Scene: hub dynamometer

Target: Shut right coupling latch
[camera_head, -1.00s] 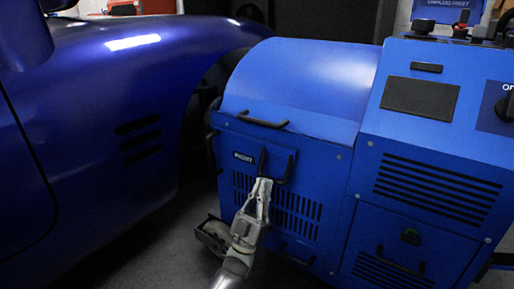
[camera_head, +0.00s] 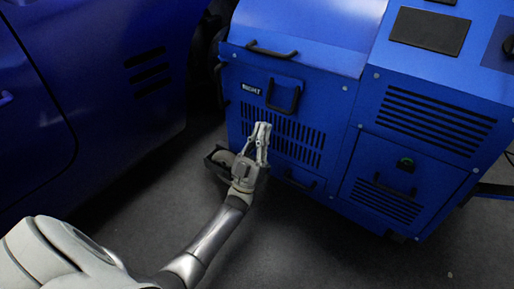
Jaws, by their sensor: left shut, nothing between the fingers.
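The blue dynamometer cabinet (camera_head: 345,135) stands to the right of a dark blue car. A black U-shaped handle (camera_head: 284,108) sits on a small panel on its front, beside a white label. I cannot tell whether this is the right coupling latch or whether it is shut. My left gripper (camera_head: 263,128) is shut and empty, pointing up in front of the vent slots, just below and left of that handle, with a visible gap. My right gripper is not in view.
The car (camera_head: 95,95) fills the left side. A dark bracket-like part (camera_head: 216,160) sits low behind my left gripper. Other black handles are on the hood (camera_head: 270,52) and the lower right door (camera_head: 400,191). The grey floor (camera_head: 330,250) in front is clear.

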